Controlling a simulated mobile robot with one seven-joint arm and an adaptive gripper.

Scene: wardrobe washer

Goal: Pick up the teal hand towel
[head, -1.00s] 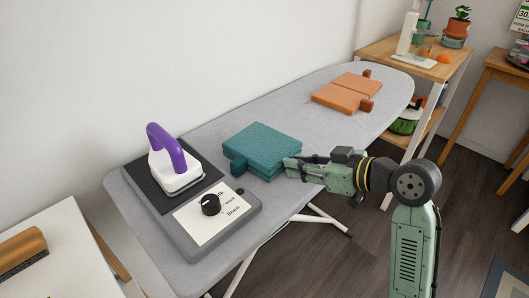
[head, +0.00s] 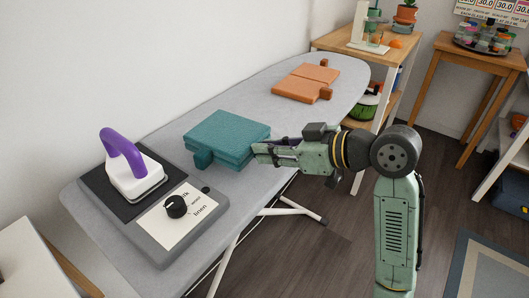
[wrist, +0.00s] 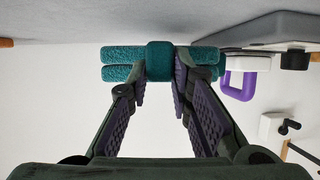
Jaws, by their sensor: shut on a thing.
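The teal hand towel (head: 228,137) is a folded, thick stack lying at the front edge of the ironing board, right of the iron. One tab shows at its front left corner. My gripper (head: 259,150) reaches it from the right at the board's edge. In the wrist view, which looks upside down, the fingers (wrist: 160,82) are closed on both sides of the towel's teal tab (wrist: 160,57). The towel's layers (wrist: 120,73) show behind the tab, close to the board's surface. I cannot tell whether any gap lies under it.
The grey ironing board (head: 262,103) carries a folded orange towel (head: 303,84) farther back. At the front left are a white iron with a purple handle (head: 122,148) and a dial panel (head: 176,206). A wooden shelf (head: 335,43) stands behind. A white wall borders the board's left.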

